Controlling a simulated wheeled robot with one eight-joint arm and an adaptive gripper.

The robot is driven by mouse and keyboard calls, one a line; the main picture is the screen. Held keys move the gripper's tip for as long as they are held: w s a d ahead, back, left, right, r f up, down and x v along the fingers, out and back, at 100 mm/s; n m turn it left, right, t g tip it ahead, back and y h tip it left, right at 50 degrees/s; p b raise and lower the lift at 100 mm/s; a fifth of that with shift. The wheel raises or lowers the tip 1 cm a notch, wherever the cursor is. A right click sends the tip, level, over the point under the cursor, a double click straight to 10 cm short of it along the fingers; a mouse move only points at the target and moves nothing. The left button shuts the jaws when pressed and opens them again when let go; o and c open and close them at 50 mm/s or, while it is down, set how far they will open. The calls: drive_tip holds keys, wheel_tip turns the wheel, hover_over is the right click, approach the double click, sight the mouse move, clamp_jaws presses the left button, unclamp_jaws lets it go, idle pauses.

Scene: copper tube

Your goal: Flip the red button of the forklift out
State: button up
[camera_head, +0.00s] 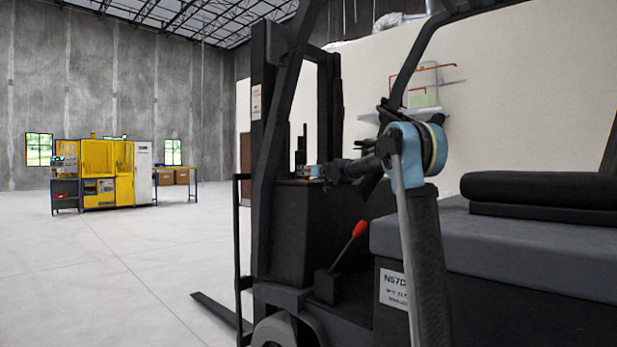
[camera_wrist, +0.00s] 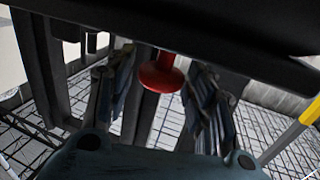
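The red button (camera_wrist: 161,74) shows in the wrist view as a round mushroom shape on a stem, below a dark panel of the forklift. My gripper (camera_wrist: 160,84) has its two fingers spread, one on each side of the button, with visible gaps between them and it. In the head view, my gripper (camera_head: 318,172) is at the top of the dark forklift console (camera_head: 325,235). The button cannot be made out clearly there. The forklift (camera_head: 267,200) stands close, with its mast at the left and its seat at the right.
A lever with a red knob (camera_head: 359,229) stands below my arm on the forklift. The black seat cushion (camera_head: 540,188) is at the right. A yellow machine (camera_head: 100,172) stands far back left. The floor at left is clear.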

drive_tip(key=shift+f, duration=0.1)
drive_tip(key=v, duration=1.1)
drive_tip(key=shift+s+d, duration=0.3)
idle(0.4)
